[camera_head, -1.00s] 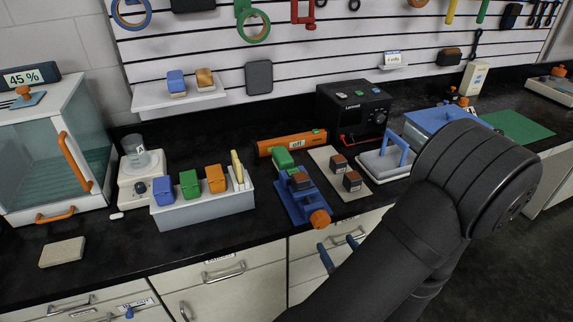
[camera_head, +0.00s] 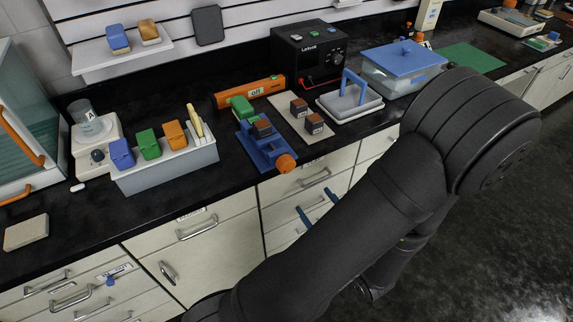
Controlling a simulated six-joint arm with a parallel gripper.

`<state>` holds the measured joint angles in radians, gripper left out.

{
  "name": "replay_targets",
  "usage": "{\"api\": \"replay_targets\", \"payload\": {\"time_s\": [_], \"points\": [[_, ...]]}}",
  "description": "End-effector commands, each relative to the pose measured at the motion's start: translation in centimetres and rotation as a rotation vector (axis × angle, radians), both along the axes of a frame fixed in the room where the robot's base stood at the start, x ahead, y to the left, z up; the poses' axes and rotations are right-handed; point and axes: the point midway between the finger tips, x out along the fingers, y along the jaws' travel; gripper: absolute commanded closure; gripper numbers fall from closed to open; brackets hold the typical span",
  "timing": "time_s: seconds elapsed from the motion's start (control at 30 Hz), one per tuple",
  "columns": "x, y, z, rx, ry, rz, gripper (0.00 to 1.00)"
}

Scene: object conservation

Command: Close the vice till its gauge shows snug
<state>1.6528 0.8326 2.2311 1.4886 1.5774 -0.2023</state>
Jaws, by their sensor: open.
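The blue vice (camera_head: 264,150) stands on the black counter near its front edge, with an orange knob (camera_head: 286,163) at the front end. A dark brown-topped block (camera_head: 262,128) sits at its jaws, and a green part (camera_head: 241,108) is behind it. I cannot tell whether the jaws touch the block. An orange bar (camera_head: 232,99) behind the vice has a small display that reads "off"; I cannot tell whether it is the vice's gauge. My gripper (camera_head: 315,202) shows only as two blue fingertips, spread apart, below the counter edge in front of the drawers. My arm hides the rest.
Right of the vice, two similar blocks (camera_head: 314,123) stand on a beige mat (camera_head: 287,104). A grey tray with a blue handle (camera_head: 350,103) is beyond them. To the left is a grey rack (camera_head: 167,170) with coloured blocks. The counter between rack and vice is bare.

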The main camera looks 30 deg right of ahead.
Motion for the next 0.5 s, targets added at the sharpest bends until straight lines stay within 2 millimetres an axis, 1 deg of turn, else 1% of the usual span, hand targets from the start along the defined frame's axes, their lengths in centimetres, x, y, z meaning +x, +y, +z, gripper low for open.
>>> {"api": "replay_targets", "payload": {"time_s": [0.1, 0.5], "points": [[1.7, 0.1, 0.0, 0.001, 0.000, 0.005, 0.34], [6.8, 0.2, 0.0, 0.001, 0.000, 0.004, 0.34]]}}
